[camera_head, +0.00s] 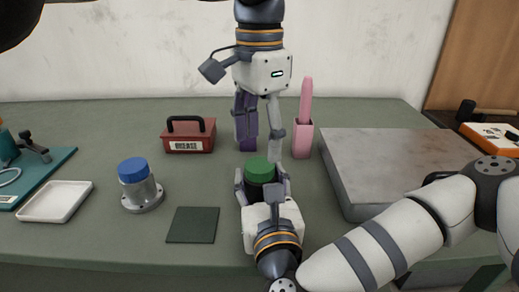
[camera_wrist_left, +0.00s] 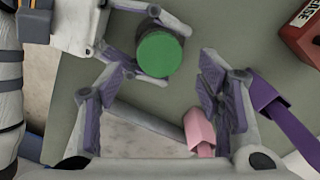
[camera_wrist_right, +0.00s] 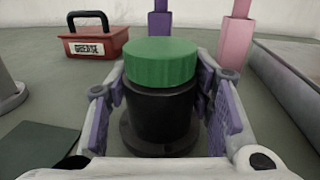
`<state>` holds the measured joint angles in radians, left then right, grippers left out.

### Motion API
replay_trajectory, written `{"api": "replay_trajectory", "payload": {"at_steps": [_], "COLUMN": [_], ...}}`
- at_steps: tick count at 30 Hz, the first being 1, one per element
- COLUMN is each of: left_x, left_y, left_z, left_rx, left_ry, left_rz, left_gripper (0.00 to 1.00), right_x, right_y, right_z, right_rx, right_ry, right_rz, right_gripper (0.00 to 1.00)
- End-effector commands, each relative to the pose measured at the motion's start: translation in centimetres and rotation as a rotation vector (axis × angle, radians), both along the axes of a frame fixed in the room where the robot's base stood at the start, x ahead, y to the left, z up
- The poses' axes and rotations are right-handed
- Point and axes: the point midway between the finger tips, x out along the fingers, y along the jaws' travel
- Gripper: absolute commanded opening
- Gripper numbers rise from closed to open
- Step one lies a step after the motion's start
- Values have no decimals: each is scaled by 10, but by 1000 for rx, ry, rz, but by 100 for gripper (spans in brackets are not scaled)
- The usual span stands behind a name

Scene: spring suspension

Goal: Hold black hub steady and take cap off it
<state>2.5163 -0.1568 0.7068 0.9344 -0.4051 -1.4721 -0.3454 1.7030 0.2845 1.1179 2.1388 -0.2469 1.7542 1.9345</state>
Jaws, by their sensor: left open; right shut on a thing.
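The black hub (camera_wrist_right: 160,115) stands upright on its round flanged base on the table, with a green cap (camera_head: 259,170) on top. The green cap also shows in the right wrist view (camera_wrist_right: 161,62) and the left wrist view (camera_wrist_left: 160,53). My right gripper (camera_head: 262,184) is shut on the black hub, one finger on each side below the cap. My left gripper (camera_head: 261,148) points down above and slightly behind the cap, open and empty. In the left wrist view the cap lies beyond its spread fingers, not between them.
A blue-capped grey hub (camera_head: 137,185), a white tray (camera_head: 57,202) and a dark mat (camera_head: 191,225) are left. A red grease box (camera_head: 189,137), a purple holder (camera_wrist_left: 270,98) and a pink holder (camera_head: 302,138) stand behind. A grey block (camera_head: 390,155) is right.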

Motion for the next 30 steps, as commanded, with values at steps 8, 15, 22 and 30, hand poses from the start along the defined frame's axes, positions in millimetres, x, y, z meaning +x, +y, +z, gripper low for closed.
{"api": "replay_trajectory", "payload": {"at_steps": [8,15,22,30], "left_x": [0,-1,0,0], "left_y": [0,0,0,0], "left_z": [25,-23,-47,-48], "left_rx": [1,0,0,-1], "left_ry": [3,5,1,0], "left_rz": [-178,-177,-176,-175], "left_gripper": [59,59,59,52], "right_x": [0,0,0,0], "right_y": [0,0,0,0], "right_z": [0,0,0,0], "right_rx": [0,0,0,0], "right_ry": [0,0,0,0], "right_rz": [0,0,0,0], "right_gripper": [0,0,0,0]}}
